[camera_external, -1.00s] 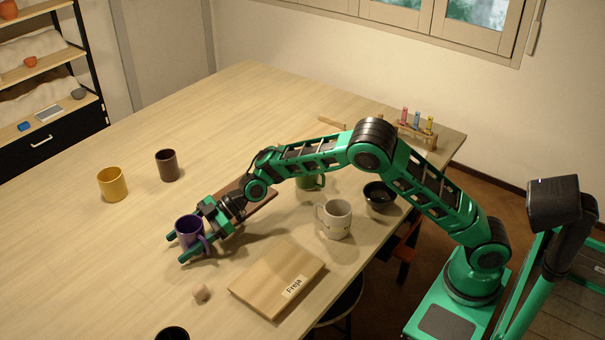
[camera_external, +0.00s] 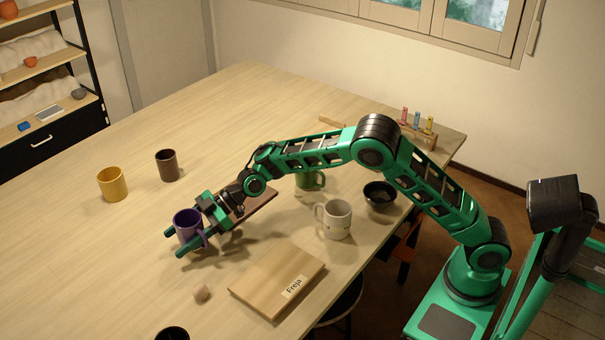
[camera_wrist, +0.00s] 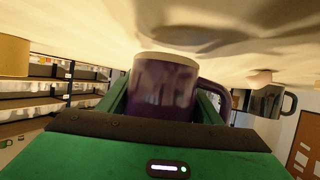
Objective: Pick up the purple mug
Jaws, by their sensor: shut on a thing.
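The purple mug (camera_external: 187,229) is upright between the fingers of my gripper (camera_external: 174,243), at the left-middle of the table in the external view. My gripper is shut on its body, and the handle sticks out on the right. In the wrist view, where the table shows at the top, the mug (camera_wrist: 163,88) stands between the green fingers with its pale foot toward the table. A shadow lies on the table apart from the foot, so the mug appears slightly raised.
A yellow mug (camera_external: 112,184) and a dark brown cup (camera_external: 167,165) stand behind. A small block (camera_external: 201,292), a wooden board (camera_external: 278,281), a cream mug (camera_external: 335,219), a green mug (camera_external: 309,180) and a black bowl (camera_external: 379,195) are nearer my base. The far-left tabletop is clear.

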